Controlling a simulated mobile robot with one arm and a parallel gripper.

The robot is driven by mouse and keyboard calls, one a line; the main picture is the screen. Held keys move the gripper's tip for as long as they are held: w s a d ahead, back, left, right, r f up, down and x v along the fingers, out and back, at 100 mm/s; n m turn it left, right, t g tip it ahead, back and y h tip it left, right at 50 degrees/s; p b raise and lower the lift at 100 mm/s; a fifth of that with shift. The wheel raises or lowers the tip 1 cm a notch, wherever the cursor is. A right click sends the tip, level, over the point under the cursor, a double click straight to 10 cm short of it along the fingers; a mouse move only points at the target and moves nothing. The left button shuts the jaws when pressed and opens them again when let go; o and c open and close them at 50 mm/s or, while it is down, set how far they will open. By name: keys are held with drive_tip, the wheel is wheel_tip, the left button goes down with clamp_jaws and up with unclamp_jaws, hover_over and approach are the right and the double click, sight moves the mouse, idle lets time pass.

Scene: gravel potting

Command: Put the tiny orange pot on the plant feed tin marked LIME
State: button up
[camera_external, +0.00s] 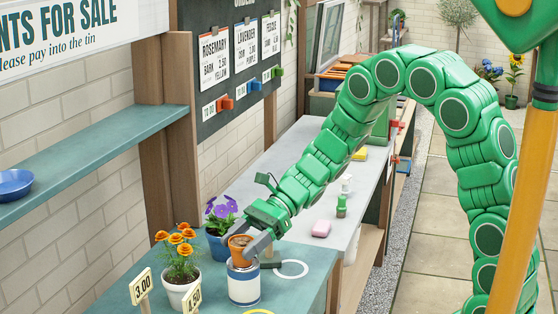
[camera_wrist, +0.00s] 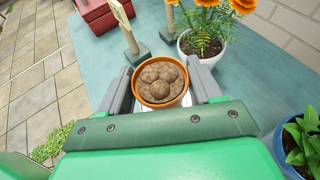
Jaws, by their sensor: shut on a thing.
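The tiny orange pot (camera_external: 238,243) is filled with brown soil or pebbles and is upright. My gripper (camera_external: 247,250) is shut on it, with one grey finger on each side in the wrist view (camera_wrist: 160,88). The pot's open top (camera_wrist: 160,103) faces the wrist camera. Directly below the pot is a white tin with blue bands (camera_external: 244,287) on the teal bench. I cannot tell whether the pot's base touches the tin's top, and no marking on the tin is readable.
A white pot of orange marigolds (camera_external: 179,291) stands left of the tin, with price signs (camera_external: 141,286) near it. A blue pot with purple flowers (camera_external: 219,246) is close behind. A white ring (camera_external: 293,268) lies to the right. The wrist view shows a red box (camera_wrist: 103,14).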

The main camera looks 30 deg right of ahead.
drive_tip(key=o, duration=1.1)
drive_tip(key=shift+r, duration=0.15)
drive_tip(key=v, duration=1.2)
drive_tip(key=s+d+r+n+h, duration=0.1)
drive_tip(key=s+d+n+h, duration=0.3)
drive_tip(key=s+d, duration=0.4)
drive_tip(key=s+d+r+n+t+h, duration=0.1)
drive_tip(key=s+d+n+h, duration=0.3)
drive_tip(key=s+d, duration=0.5)
drive_tip(key=s+d+r+n+t+h, duration=0.1)
drive_tip(key=s+d+n+h, duration=0.3)
drive_tip(key=s+d, duration=0.5)
drive_tip(key=shift+d+r+n+h, duration=0.2)
drive_tip(key=shift+d+n, duration=0.4)
drive_tip(key=shift+d, duration=0.35)
drive_tip(key=shift+d+r+n+h, duration=0.2)
drive_tip(key=shift+d+n, duration=0.4)
drive_tip(key=shift+d, duration=0.4)
drive_tip(key=shift+f, duration=0.1)
